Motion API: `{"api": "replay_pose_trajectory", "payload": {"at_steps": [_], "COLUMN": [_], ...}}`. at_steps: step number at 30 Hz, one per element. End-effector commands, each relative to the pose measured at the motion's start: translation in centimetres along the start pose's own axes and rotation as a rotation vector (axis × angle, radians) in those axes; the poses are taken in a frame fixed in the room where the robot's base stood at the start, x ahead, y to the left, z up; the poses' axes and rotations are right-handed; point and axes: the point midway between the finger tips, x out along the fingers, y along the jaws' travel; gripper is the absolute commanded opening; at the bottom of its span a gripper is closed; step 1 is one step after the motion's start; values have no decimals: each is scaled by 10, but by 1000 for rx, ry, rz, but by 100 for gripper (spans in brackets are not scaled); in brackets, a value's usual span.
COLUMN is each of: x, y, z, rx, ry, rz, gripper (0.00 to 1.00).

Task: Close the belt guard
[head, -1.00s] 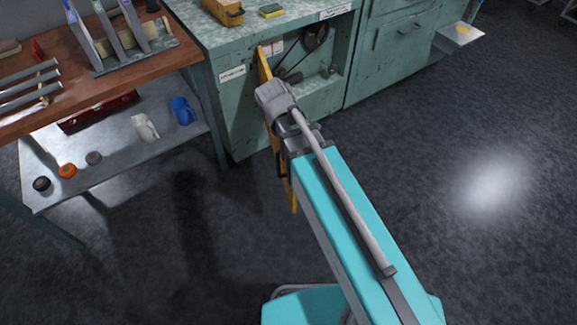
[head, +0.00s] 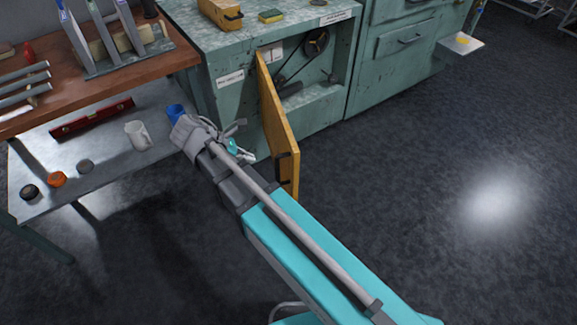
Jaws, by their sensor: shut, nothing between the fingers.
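The belt guard (head: 274,122) is a yellow hinged panel on the front of the teal bench. It stands open, sticking out from the left side of the recess with the belt and pulley (head: 316,41). A dark handle (head: 282,168) shows near its free edge. My gripper (head: 243,140) is left of the guard, on its outer face side, partly hidden behind my wrist. Its fingers are shut and empty. Whether they touch the guard cannot be told.
A wooden bench with a lower shelf (head: 100,165) stands close on the left, holding a white mug (head: 138,135), a blue mug (head: 176,113) and tape rolls. The floor at right is clear.

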Motion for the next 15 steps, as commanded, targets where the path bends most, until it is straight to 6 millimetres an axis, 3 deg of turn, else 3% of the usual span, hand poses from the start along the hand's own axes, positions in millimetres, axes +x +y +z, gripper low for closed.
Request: {"api": "replay_pose_trajectory", "payload": {"at_steps": [15], "x": [11], "y": [0], "z": [-1], "rx": [3], "ry": [1], "rz": [-1], "gripper": [0]}}
